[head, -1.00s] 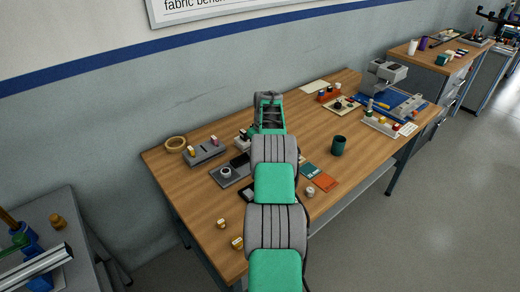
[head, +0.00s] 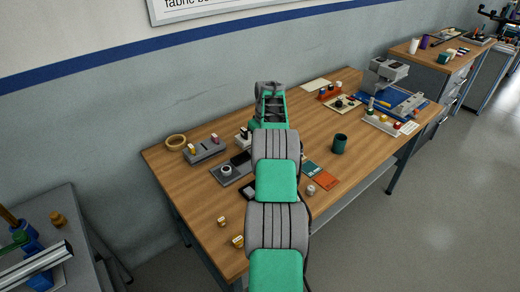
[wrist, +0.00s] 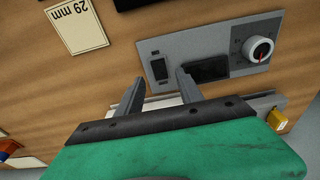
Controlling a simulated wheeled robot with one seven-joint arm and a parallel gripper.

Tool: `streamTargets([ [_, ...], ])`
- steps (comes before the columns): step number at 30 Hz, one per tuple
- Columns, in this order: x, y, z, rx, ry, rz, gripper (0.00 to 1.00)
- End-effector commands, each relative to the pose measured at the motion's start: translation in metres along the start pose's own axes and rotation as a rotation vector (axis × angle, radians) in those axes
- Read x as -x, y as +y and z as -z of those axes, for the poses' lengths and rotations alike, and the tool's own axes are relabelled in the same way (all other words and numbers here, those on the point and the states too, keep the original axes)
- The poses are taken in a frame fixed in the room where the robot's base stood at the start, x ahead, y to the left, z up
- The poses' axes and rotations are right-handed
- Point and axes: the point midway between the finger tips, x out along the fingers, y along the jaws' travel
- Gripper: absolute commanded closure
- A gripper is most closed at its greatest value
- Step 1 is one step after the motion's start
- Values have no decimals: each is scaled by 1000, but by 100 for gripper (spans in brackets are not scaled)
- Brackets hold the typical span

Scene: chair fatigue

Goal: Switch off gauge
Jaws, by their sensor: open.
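The gauge is a grey panel (wrist: 215,52) with a round knob (wrist: 258,50) marked by a red line, a dark display window (wrist: 206,69) and a small black rocker switch (wrist: 159,69). In the head view the gauge (head: 226,172) lies on the wooden bench, partly covered by my arm. My gripper (wrist: 160,75) is open and empty, its fingertips on either side of the switch in the wrist picture. The right finger overlaps the display's edge. I cannot tell the height gap or the switch position. My arm hides the fingers in the head view.
A "29 mm" card (wrist: 77,24) lies on the bench beside the gauge. A grey block with small coloured parts (head: 205,150) and a tape ring (head: 176,142) are at the left. A dark green mug (head: 340,144) stands right of my arm, with bare wood around it.

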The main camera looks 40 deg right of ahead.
Motion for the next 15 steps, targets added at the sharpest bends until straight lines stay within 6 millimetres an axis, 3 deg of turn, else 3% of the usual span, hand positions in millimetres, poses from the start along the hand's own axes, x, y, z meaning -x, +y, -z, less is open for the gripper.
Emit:
streamTargets([
  [6,40,0,0,1,1,0,56],
  [15,47,0,0,0,-1,1,56],
])
